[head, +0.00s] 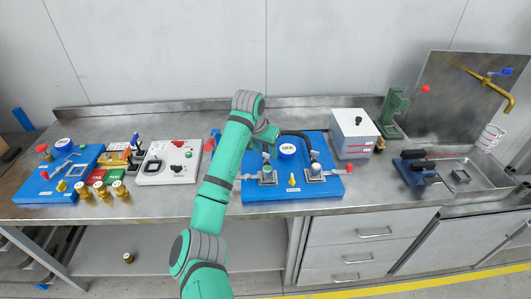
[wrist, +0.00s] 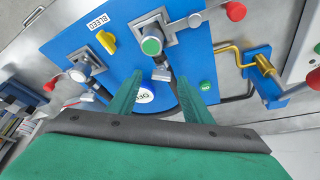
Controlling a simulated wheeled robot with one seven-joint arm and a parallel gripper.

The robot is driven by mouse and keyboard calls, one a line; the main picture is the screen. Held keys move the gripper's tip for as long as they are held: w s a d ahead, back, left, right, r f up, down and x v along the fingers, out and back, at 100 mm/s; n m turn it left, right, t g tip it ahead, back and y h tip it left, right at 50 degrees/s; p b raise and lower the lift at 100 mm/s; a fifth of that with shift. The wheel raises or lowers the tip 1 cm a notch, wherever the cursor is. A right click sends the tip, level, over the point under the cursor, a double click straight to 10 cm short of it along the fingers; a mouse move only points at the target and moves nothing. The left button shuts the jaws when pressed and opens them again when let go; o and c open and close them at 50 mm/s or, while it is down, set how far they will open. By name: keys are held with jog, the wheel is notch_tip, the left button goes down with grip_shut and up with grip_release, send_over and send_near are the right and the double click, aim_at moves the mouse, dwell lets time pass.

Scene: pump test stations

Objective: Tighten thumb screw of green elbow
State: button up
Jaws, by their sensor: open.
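The green elbow (wrist: 152,46) is a grey fitting with a round green cap, on a grey clamp plate on the blue pump board; it also shows in the head view (head: 266,170). A small grey flat tab, apparently its thumb screw (wrist: 161,74), sticks out beside the elbow, close to the dark hose. My gripper (wrist: 159,84) is open, with one green finger on each side of the tab in the picture. I cannot tell whether either finger touches it. In the head view my gripper (head: 266,146) hangs over the board behind the elbow, its fingertips unclear.
A second elbow (wrist: 80,74) stands across the board (head: 255,192). A yellow bleed valve (head: 292,180), a round blue switch (head: 287,149) and a black hose (head: 295,134) are close by. A white box (head: 353,135) stands to the right.

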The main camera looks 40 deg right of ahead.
jog(key=shift+x, duration=0.95)
jog(key=shift+w, duration=0.1)
jog(key=c, duration=1.1)
jog(key=shift+o, duration=0.2)
jog(key=shift+m, duration=0.3)
jog(key=m+g, duration=0.1)
jog(key=m, duration=0.1)
jog(key=m+g, duration=0.1)
jog(key=m, duration=0.2)
jog(key=shift+w+r+h, duration=0.1)
jog(key=shift+w+h, duration=0.1)
jog(key=shift+h, duration=0.1)
jog(key=m+g, duration=0.2)
jog(key=m, duration=0.4)
jog(key=shift+w, duration=0.15)
